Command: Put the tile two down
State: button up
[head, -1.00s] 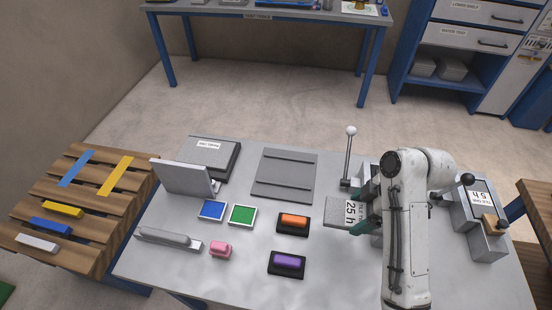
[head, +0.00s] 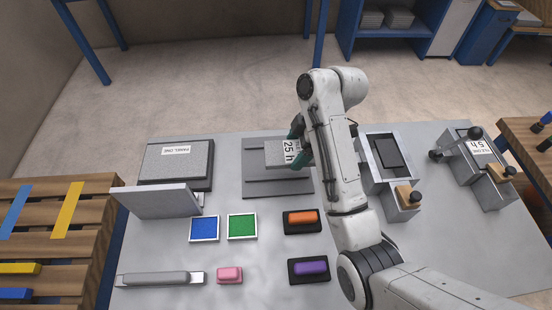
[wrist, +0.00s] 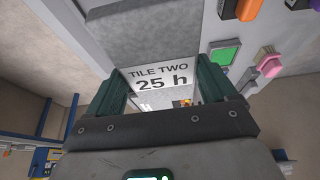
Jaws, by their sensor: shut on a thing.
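Tile two is a grey slab with a white label reading "TILE TWO 25 h"; it shows in the head view (head: 277,153) and in the wrist view (wrist: 158,28). My gripper (head: 297,143) is shut on it, one finger on each side of the label in the wrist view (wrist: 165,85). The tile is over the far part of a flat grey ridged plate (head: 262,186) on the table. I cannot tell whether the tile touches the plate. My arm hides part of the area to the right of the tile.
Left of the plate are the panel one box (head: 176,165) and a tilted grey panel (head: 160,202). Blue (head: 204,228) and green (head: 242,226) pads, an orange block (head: 302,217) and a purple block (head: 309,268) lie nearer. Two machines (head: 384,165) (head: 478,165) stand right.

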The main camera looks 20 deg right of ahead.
jog(key=w+f, duration=0.2)
jog(key=w+a+f+b, duration=0.1)
jog(key=w, duration=0.1)
jog(key=w+a+f, duration=0.1)
jog(key=w+f, duration=0.1)
jog(key=shift+f, duration=0.35)
jog(key=shift+w+a+f, duration=0.1)
jog(key=shift+w+f, duration=0.4)
jog(key=shift+f, duration=1.65)
jog(key=shift+f, duration=0.4)
jog(key=shift+f, duration=0.2)
jog(key=o, duration=1.3)
